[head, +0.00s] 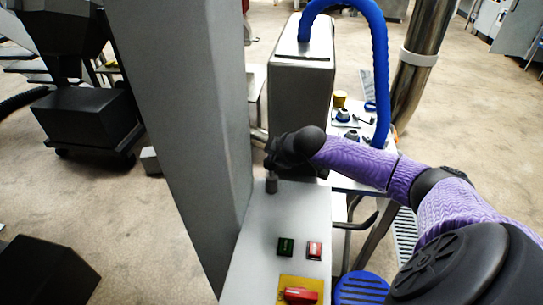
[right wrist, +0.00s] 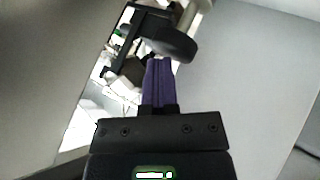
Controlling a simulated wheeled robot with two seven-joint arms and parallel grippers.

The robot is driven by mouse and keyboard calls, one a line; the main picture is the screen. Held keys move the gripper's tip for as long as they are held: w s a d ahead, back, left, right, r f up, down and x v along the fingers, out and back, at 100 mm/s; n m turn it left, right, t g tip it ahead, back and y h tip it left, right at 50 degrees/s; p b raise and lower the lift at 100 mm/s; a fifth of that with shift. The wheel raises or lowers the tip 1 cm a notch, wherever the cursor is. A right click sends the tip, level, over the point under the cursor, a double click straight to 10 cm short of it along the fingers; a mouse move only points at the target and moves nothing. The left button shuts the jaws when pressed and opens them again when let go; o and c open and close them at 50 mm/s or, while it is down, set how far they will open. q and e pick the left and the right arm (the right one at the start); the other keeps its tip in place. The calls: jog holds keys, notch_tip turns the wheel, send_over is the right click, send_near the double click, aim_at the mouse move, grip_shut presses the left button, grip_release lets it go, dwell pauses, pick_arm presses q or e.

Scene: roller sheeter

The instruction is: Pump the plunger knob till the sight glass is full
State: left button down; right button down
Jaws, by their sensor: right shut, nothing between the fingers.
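My right arm in its purple sleeve reaches in from the right in the head view. My right gripper (head: 273,166) is at its dark end, over the far end of the grey panel, its fingers hard to make out. In the right wrist view its purple fingers (right wrist: 158,70) are shut with nothing between them. A dark rounded knob (right wrist: 173,43), which looks like the plunger knob, lies just past the fingertips; I cannot tell whether they touch. A short grey cylinder (head: 271,185) stands on the panel below the gripper. I cannot make out the sight glass. My left gripper is out of view.
The grey panel (head: 256,226) carries a green button (head: 285,247), a red button (head: 314,249) and a red switch on a yellow plate (head: 284,283). A tall grey column (head: 180,110) stands left. A grey housing (head: 300,90) with a blue hose (head: 379,60) stands behind.

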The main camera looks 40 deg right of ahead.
jog(key=shift+f+b, duration=0.5)
jog(key=shift+f, duration=0.7)
dwell(0.7)
jog(key=shift+r+p, duration=2.35)
jog(key=shift+p, duration=0.25)
jog(key=shift+r, duration=0.1)
notch_tip(320, 180, up, 5)
jog(key=p, duration=0.5)
